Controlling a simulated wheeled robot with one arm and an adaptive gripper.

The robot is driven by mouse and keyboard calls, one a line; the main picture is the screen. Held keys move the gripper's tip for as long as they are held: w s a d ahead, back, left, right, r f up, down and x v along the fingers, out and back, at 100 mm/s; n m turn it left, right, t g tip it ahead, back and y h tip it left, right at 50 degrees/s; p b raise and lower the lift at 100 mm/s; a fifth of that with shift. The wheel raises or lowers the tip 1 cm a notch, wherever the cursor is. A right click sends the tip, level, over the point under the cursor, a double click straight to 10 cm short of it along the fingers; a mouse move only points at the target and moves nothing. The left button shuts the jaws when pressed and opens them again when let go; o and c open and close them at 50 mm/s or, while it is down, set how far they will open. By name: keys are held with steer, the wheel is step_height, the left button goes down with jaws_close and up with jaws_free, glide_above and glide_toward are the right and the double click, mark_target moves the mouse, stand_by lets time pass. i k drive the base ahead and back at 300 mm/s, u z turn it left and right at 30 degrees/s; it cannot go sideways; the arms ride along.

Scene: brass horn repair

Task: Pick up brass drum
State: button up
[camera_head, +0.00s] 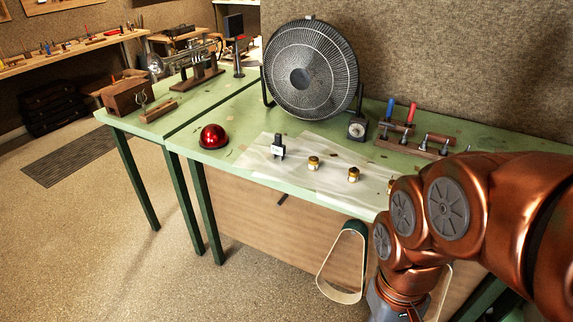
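Small brass pieces stand on the pale sheet on the green workbench: one left (314,162), one in the middle (353,174), and one partly hidden by my arm (391,186). Each is short, upright and brass-coloured with a pale part. They are too small to tell which is the brass drum. My copper-coloured arm comes in from the right and bends down in front of the bench. Its end runs out of the bottom of the picture, so my gripper does not show. No brass piece is seen held.
The green workbench (228,156) also bears a red dome (213,137), a small dark stand (278,146), a large fan (310,70), a dial gauge (357,126) and a tool rack (412,135). Cream loops (342,262), perhaps chair armrests, stand before it.

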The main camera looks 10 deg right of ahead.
mark_target(313, 166)
steer(key=k, duration=1.25)
steer(key=u, duration=0.95)
steer(key=i, duration=1)
steer(key=u, duration=0.7)
steer(key=i, duration=1.25)
steer(key=z, duration=1.2)
steer(key=i, duration=0.85)
steer(key=z, duration=0.95)
